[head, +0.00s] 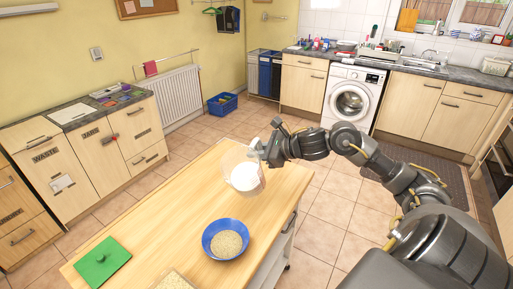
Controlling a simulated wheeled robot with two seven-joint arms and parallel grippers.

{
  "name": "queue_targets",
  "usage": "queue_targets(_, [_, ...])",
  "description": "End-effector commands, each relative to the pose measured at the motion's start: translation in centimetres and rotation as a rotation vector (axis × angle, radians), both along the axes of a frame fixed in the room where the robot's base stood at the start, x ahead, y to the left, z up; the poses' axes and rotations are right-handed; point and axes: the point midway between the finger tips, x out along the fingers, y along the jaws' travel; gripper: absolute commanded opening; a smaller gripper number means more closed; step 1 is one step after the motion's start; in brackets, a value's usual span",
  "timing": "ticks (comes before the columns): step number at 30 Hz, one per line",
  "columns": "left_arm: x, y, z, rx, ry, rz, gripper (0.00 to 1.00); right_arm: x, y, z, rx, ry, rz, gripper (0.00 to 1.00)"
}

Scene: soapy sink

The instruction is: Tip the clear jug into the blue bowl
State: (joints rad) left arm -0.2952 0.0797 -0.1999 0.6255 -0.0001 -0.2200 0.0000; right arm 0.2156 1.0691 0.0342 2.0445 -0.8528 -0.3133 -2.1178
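The clear jug (232,160) with white contents is over the middle of the wooden table, behind the blue bowl. My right gripper (259,147) is at the jug's right side near the rim and appears shut on it; the fingertips are small and partly hidden. I cannot tell if the jug touches the table. The blue bowl (207,240) stands upright on the table, nearer to me, and holds beige grainy contents. My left gripper is not in view.
The wooden table (165,215) has free room left of the jug and bowl. A green board (102,262) with a small knob lies at its near left. A pale grainy slab (174,281) lies at the near edge. Drawers, a radiator and a washing machine stand farther off.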

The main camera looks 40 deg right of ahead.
Motion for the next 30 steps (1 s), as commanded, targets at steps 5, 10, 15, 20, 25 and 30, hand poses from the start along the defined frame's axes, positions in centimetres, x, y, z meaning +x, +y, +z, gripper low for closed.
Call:
queue_targets(5, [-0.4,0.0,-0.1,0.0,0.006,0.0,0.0,0.1,-0.2,0.2,-0.007,-0.008,-0.006,0.0])
queue_targets(10, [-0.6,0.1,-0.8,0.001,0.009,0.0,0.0,0.1,0.0,-0.7,-0.056,-0.026,-0.004,0.0])
queue_targets(15, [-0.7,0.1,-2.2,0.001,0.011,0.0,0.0,0.0,0.2,-2.3,-0.169,-0.065,-0.003,0.0])
queue_targets(20, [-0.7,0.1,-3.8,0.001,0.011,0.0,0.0,-0.1,0.4,-3.8,-0.296,-0.11,-0.003,0.0])
queue_targets(25, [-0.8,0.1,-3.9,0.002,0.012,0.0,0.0,-0.1,0.4,-3.8,-0.352,-0.129,-0.005,0.0])
queue_targets(30, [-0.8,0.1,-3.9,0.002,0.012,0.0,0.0,-0.1,0.4,-3.8,-0.351,-0.128,-0.005,0.0])
